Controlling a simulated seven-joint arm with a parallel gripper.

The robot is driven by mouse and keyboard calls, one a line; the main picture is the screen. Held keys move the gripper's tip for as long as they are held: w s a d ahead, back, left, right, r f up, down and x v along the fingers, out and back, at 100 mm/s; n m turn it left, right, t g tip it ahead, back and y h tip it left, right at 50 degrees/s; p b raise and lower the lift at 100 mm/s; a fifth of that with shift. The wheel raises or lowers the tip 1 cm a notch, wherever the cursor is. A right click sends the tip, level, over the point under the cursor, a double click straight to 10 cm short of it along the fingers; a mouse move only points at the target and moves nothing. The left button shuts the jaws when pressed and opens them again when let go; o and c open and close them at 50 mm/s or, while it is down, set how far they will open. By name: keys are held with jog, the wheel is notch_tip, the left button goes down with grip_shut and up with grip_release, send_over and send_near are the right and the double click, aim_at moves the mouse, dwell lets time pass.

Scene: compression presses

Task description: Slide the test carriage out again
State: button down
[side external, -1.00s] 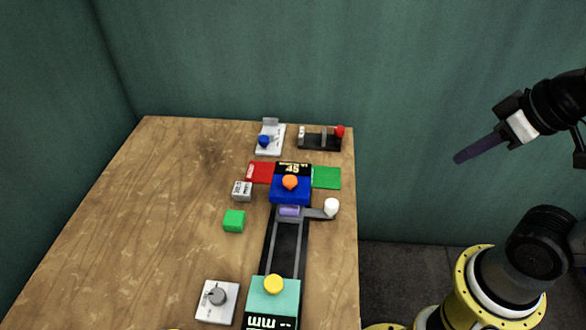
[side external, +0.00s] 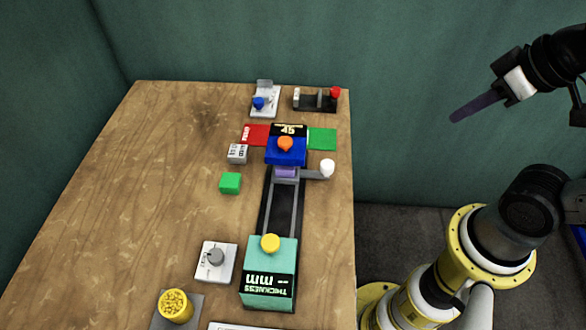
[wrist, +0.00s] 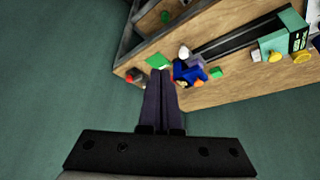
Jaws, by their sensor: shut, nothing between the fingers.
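The test carriage (side external: 286,175) is a grey sled on a dark two-railed track (side external: 282,215), bearing a purple block (side external: 286,172). It stands at the track's far end, against or partly under the blue press (side external: 286,152) with its orange knob; the exact overlap is hidden. A side arm ends in a white handle knob (side external: 327,168), which also shows in the wrist view (wrist: 184,51). My gripper (side external: 455,117) is shut and empty, in the air right of the table, well apart from the handle. Its dark fingers (wrist: 160,74) lie together in the wrist view.
A teal thickness gauge (side external: 270,265) with a yellow button stands at the near track end. Red (side external: 256,135) and green (side external: 322,139) pads flank the press. A red-knobbed lever unit (side external: 316,101) stands behind. A green cube (side external: 230,183) lies left of the track.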

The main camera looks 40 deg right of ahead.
jog(key=c, duration=1.5)
grip_release()
jog(key=shift+c, duration=0.2)
jog(key=shift+o, duration=1.3)
jog(key=o, duration=0.7)
jog(key=shift+n, duration=0.8)
jog(key=w+r, duration=0.2)
jog(key=w, duration=0.2)
jog(key=shift+a+r, duration=0.2)
jog(key=shift+r, duration=0.2)
jog(key=shift+o, duration=0.6)
jog(key=w+a+n+g, duration=0.1)
jog(key=w+a, duration=0.1)
jog(key=w, duration=0.5)
jog(key=shift+f+n, duration=0.3)
jog(key=shift+n, duration=0.1)
jog(key=n+g, duration=0.3)
jog(key=g, duration=0.2)
send_over(327, 163)
notch_tip(327, 163, down, 14)
notch_tip(327, 163, down, 13)
jog(key=shift+a+r, duration=0.1)
jog(key=shift+r, duration=0.05)
grip_shut()
